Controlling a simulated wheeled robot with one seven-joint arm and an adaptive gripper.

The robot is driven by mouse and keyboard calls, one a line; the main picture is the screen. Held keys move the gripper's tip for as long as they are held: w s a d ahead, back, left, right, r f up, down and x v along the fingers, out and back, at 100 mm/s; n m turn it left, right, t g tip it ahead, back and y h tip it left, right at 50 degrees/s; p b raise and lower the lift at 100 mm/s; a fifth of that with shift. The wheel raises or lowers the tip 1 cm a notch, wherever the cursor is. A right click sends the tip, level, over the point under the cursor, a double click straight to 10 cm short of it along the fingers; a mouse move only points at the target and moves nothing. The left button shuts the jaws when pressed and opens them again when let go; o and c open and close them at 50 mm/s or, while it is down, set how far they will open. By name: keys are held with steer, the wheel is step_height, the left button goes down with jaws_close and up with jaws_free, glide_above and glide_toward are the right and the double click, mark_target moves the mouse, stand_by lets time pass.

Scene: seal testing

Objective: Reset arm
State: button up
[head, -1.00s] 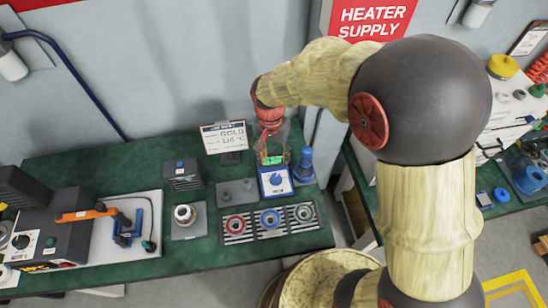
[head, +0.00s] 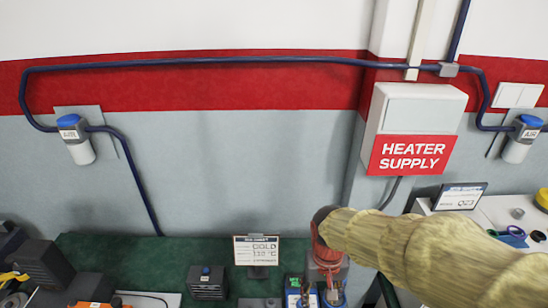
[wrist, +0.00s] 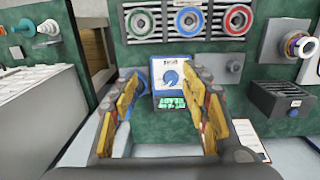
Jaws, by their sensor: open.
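My gripper (wrist: 166,88) is open and empty in the wrist view, with its yellow-padded fingers well apart. Between and beyond the fingers is a blue device (wrist: 173,76) with a round dial and a lit green display; I see no contact. In the head view my arm reaches in from the lower right. The fingertips are not clear there.
The green bench (head: 130,256) holds a dark box (head: 207,283). The wrist view shows a slotted plate with several rings, including a blue ring (wrist: 188,21). The HEATER SUPPLY box (head: 416,128) and blue pipes are on the wall behind.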

steer(key=s+d+r+t, duration=0.3)
steer(key=s+r, duration=0.2)
steer(key=r, duration=0.3)
steer(key=s+d+r+t, duration=0.2)
steer(key=s+d+r, duration=0.2)
steer(key=r, duration=0.4)
steer(key=shift+s+r+t, duration=0.2)
steer(key=shift+s+t, duration=0.15)
steer(key=shift+t, duration=0.05)
steer(key=shift+o, duration=0.8)
